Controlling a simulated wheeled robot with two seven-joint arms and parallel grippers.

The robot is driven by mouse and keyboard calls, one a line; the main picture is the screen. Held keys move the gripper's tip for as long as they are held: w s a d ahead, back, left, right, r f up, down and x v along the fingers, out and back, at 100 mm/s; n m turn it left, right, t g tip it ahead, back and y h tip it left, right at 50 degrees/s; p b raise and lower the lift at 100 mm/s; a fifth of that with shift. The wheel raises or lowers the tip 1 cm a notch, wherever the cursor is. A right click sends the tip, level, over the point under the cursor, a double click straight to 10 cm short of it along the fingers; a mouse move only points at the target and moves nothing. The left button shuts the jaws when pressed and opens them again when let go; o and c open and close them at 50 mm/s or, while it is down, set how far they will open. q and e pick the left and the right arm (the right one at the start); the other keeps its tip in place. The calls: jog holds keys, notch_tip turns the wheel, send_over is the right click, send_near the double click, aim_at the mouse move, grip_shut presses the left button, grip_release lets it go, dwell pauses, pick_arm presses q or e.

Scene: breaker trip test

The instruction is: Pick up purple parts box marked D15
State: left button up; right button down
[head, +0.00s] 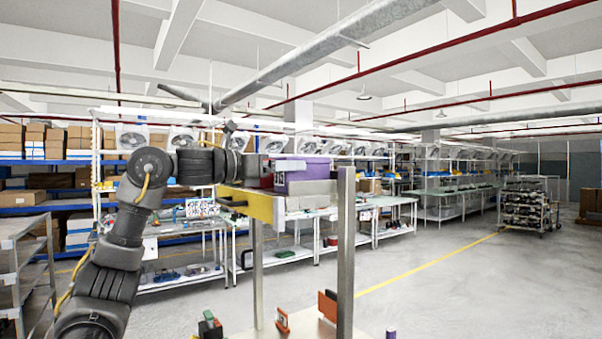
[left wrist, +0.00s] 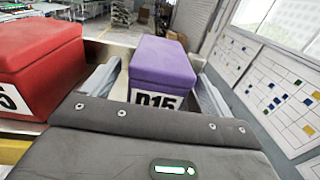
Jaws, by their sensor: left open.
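The purple parts box (head: 305,168) sits on the upper shelf of a metal rack in the head view. In the left wrist view the purple box (left wrist: 163,62) shows a white label reading D15 on its near face. My left gripper (left wrist: 157,78) is open, with one finger on each side of the box; whether either finger touches it I cannot tell. In the head view my left gripper (head: 264,172) is at the box's left, its fingers mostly hidden. My right gripper is not in view.
A red box (left wrist: 38,52) with a partly cut-off label stands close left of the purple box. The rack's metal post (head: 346,250) rises at the right. Open floor (head: 440,285) lies to the right.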

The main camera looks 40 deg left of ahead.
aim_at(317, 168)
pick_arm(q)
jog(key=p+x, duration=0.1)
jog(key=x, duration=0.3)
jog(key=shift+r+p, duration=0.1)
jog(key=shift+p, duration=0.25)
jog(key=shift+w+d, duration=0.1)
jog(key=shift+w, duration=0.25)
jog(key=shift+s, duration=0.2)
jog(key=shift+c, duration=1.6)
jog(key=c, duration=0.9)
jog(key=shift+r, duration=0.1)
jog(key=shift+c, duration=0.2)
